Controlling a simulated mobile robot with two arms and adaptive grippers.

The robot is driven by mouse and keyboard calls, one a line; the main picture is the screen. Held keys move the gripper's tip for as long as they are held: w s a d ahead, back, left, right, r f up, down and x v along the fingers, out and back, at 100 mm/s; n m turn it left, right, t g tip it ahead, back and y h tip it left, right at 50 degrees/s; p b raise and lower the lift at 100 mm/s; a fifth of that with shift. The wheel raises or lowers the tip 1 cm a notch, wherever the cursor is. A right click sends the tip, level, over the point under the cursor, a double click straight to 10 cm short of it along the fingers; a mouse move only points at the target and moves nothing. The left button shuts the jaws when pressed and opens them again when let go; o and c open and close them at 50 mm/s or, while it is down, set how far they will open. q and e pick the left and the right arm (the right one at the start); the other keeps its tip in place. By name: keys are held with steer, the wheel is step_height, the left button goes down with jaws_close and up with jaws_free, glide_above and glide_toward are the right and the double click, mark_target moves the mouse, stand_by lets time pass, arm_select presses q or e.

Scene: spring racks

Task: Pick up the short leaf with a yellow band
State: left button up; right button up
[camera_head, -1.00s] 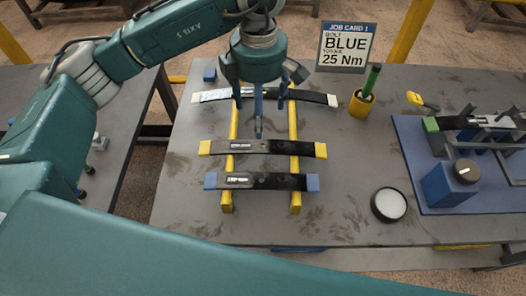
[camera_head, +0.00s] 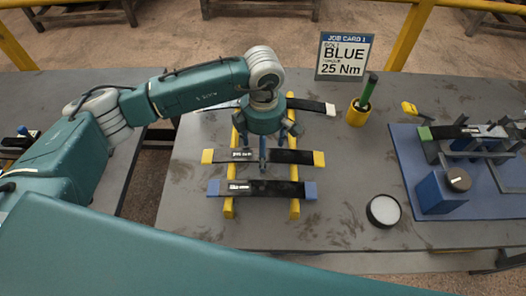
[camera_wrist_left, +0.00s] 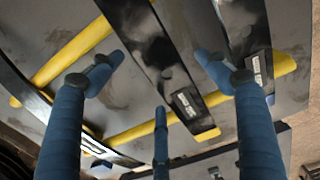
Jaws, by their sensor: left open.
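The short leaf with yellow bands (camera_head: 290,157) is a dark strip with yellow ends and a small pale label. It lies across two yellow rails, between two other leaves, in the head view. My left gripper (camera_head: 265,148) is open and points down over the middle of this leaf, with a finger in front of part of it. My right gripper is not in view.
A blue-ended leaf (camera_head: 270,188) lies in front and a white-ended leaf (camera_head: 308,104) behind, partly hidden by my arm. A yellow cup (camera_head: 357,116) with a green tool, a round pot (camera_head: 383,210) and a blue fixture board (camera_head: 407,170) stand to the right.

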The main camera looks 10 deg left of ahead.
arm_select(q)
steer(key=c, duration=1.4)
steer(key=shift+w, duration=0.1)
steer(key=shift+r, duration=0.15)
